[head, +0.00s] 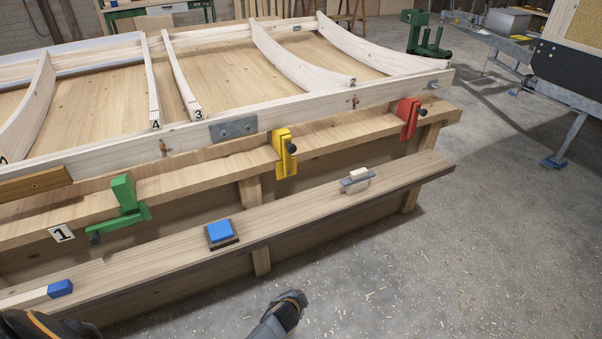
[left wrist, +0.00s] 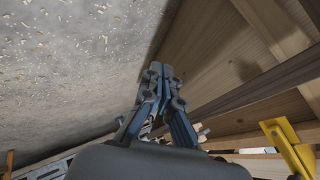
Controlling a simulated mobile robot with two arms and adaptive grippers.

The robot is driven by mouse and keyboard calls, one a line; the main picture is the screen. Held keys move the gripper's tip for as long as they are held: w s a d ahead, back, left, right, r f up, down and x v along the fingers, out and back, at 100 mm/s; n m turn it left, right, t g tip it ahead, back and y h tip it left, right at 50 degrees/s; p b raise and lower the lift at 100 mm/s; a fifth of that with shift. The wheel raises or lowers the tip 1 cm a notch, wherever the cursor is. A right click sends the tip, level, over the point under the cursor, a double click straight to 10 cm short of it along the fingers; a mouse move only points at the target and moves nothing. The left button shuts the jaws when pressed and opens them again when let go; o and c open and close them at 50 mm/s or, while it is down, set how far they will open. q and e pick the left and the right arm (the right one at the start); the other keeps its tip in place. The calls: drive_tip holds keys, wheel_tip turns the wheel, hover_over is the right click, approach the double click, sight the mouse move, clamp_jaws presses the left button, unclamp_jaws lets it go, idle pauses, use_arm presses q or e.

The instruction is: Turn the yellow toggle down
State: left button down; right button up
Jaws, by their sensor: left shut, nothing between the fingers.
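The yellow toggle (head: 282,150) is mounted on the front edge of the workbench, right of its middle in the head view. Part of the yellow toggle also shows at the lower right of the left wrist view (left wrist: 284,141). My left gripper (head: 291,303) is at the bottom of the head view, in front of the bench and apart from the toggle. In the left wrist view its fingers (left wrist: 158,73) are together and empty. My right gripper is not in view.
A red toggle (head: 408,118) and a green one (head: 124,200) flank the yellow one. The lower ledge (head: 300,207) carries a blue block (head: 221,232), a small wooden tool (head: 355,181) and a blue-ended brush (head: 60,288). The floor (head: 450,270) in front is clear except for shavings.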

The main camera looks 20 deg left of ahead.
use_arm(q)
drive_tip(key=w+a+r+m+t+y+b, duration=0.1)
drive_tip(key=w+r+t+b, duration=0.2)
drive_tip(key=w, duration=0.4)
drive_tip(key=w+a+r+m+b, duration=0.1)
drive_tip(key=w+r+b, duration=0.1)
drive_tip(key=w+r, duration=0.35)
drive_tip(key=w+a+r+t+y+b, duration=0.1)
drive_tip(key=w+r+b, duration=0.3)
drive_tip(key=r, duration=0.8)
drive_tip(key=w+a+r+t+y+b, duration=0.2)
drive_tip(key=w+r+t+y+b, duration=0.2)
drive_tip(key=r, duration=0.8)
drive_tip(key=shift+w+a+m+b, duration=0.3)
drive_tip(key=shift+w+b, duration=0.4)
drive_tip(key=shift+w, duration=0.5)
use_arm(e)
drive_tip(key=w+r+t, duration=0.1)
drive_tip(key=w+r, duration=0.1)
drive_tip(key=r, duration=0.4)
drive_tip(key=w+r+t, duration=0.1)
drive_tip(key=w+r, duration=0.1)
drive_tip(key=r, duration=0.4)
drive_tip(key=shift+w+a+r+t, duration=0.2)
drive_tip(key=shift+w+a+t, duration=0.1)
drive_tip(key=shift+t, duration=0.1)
